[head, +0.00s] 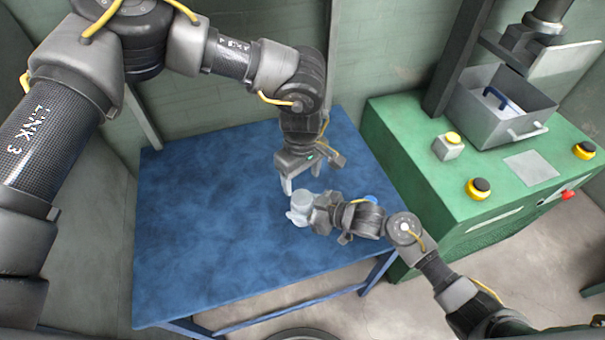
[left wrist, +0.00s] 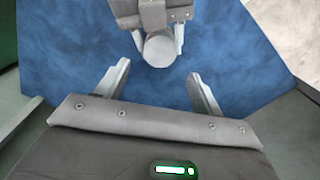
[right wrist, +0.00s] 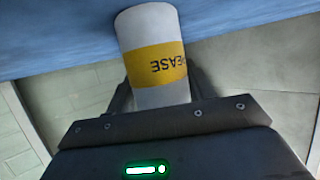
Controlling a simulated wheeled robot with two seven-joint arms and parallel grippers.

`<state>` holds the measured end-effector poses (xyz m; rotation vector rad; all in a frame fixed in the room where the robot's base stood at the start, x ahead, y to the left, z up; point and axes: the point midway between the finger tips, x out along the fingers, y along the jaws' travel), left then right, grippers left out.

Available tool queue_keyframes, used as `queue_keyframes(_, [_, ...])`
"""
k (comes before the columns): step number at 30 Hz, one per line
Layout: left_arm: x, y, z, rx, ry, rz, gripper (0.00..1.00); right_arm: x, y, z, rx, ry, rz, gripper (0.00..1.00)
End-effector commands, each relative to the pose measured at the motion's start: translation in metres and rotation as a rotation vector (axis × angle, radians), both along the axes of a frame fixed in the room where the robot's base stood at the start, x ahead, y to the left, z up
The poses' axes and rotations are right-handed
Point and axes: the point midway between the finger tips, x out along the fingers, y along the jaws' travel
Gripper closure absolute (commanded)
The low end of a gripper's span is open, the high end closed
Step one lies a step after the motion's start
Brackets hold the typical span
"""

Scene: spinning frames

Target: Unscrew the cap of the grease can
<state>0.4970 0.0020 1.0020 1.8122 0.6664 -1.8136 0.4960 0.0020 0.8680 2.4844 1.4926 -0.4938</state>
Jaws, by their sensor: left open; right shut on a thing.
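The grease can (head: 299,205) is pale grey-white and is held above the blue table. In the right wrist view the can (right wrist: 148,22) shows a yellow label with upside-down lettering. My right gripper (head: 312,206) is shut on the can's side. My left gripper (head: 302,184) is open and empty, pointing down just above the can and apart from it. In the left wrist view the can's round, pale top (left wrist: 160,49) lies a little ahead of the open fingers. I cannot tell the cap apart from the can's top.
The blue table (head: 200,220) is mostly clear. A small blue round thing (head: 371,199) shows behind my right forearm. On the right stands a green machine (head: 400,140) with buttons and a grey metal bin (head: 487,120) holding a dark blue piece.

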Motion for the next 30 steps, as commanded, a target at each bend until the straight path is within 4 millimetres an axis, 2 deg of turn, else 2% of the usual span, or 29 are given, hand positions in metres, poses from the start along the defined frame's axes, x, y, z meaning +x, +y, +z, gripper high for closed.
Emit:
queue_keyframes(9, [-0.001, 0.000, -0.047, 0.001, 0.002, 0.002, 0.33, 0.000, 0.000, -0.001, 0.000, 0.001, 0.000, 1.00])
queue_keyframes(15, [0.000, 0.000, -0.068, 0.001, 0.001, 0.003, 0.33, 0.000, 0.000, -0.001, 0.000, 0.001, 0.000, 1.00])
queue_keyframes(27, [0.000, 0.000, -0.076, 0.001, -0.001, 0.002, 0.33, 0.000, 0.000, -0.001, 0.000, 0.001, 0.000, 1.00])
queue_keyframes(30, [0.000, 0.000, -0.075, 0.001, -0.001, 0.002, 0.46, 0.000, 0.000, -0.001, 0.000, 0.001, 0.000, 1.00])
